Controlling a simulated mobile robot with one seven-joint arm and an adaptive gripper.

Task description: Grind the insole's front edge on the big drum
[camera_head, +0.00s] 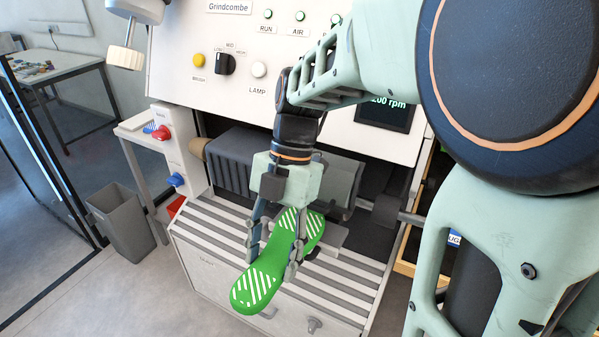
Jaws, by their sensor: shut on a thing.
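A green insole (262,272) with white striped patches at both ends hangs in my gripper (272,262) in front of the grinding machine. My gripper is shut on the insole around its middle, one finger on each side. One end of the insole points down and left towards the front, the other up and right towards the machine. The insole looks apart from this drum. My wrist hides part of the opening and the parts behind it.
A slatted grey shelf (205,237) lies under the insole. The white control panel (290,80) rises behind, with a yellow button, a black knob and a partly hidden rpm display. A grey bin (122,222) stands left.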

